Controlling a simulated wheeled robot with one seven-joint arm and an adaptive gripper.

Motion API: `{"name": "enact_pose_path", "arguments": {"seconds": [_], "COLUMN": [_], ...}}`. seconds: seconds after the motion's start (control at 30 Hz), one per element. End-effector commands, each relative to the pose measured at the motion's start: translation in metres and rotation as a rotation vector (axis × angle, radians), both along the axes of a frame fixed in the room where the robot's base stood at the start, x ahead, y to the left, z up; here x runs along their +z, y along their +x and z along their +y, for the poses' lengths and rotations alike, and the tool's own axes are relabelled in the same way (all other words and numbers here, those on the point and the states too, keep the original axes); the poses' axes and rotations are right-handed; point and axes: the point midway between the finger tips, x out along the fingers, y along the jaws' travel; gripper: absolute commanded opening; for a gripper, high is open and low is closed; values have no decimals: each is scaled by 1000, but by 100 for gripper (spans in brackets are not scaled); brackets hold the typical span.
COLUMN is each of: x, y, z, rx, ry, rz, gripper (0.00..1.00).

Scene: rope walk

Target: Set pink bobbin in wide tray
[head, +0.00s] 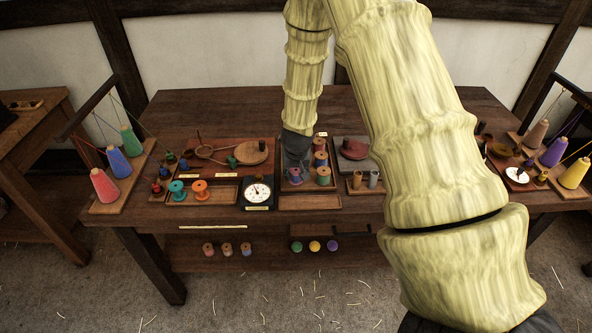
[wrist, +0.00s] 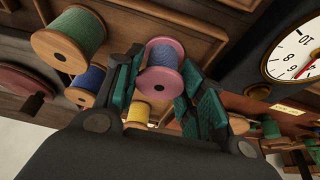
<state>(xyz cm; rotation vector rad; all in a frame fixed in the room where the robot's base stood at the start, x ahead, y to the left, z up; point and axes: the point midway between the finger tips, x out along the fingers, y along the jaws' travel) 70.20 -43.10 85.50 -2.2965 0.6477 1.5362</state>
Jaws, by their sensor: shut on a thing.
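The pink bobbin (wrist: 160,66) has pink flanges and grey-blue thread. My gripper (wrist: 158,88) is shut on it, with a dark green finger pad on each side. In the head view my gripper (head: 295,160) points down at the middle of the bench, with the pink bobbin (head: 295,176) under it. Which tray is the wide one is not clear; another shallow tray (head: 222,200) lies left of the dial.
A green bobbin (head: 323,176) and a blue bobbin (head: 320,159) stand close right of my gripper. A dial scale (head: 257,192) stands close left. Teal (head: 177,190) and orange (head: 200,190) bobbins are farther left. The bench's back is clear.

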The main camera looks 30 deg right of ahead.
Motion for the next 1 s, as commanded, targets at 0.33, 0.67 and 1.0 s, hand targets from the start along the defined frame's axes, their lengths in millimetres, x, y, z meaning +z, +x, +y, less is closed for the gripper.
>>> {"name": "enact_pose_path", "arguments": {"seconds": [0.33,0.67,1.0], "x": [-3,-2,21], "y": [0,0,-7], "z": [0,0,4], "rx": [0,0,1], "ry": [0,0,-1], "rz": [0,0,-2], "gripper": [54,61,61]}}
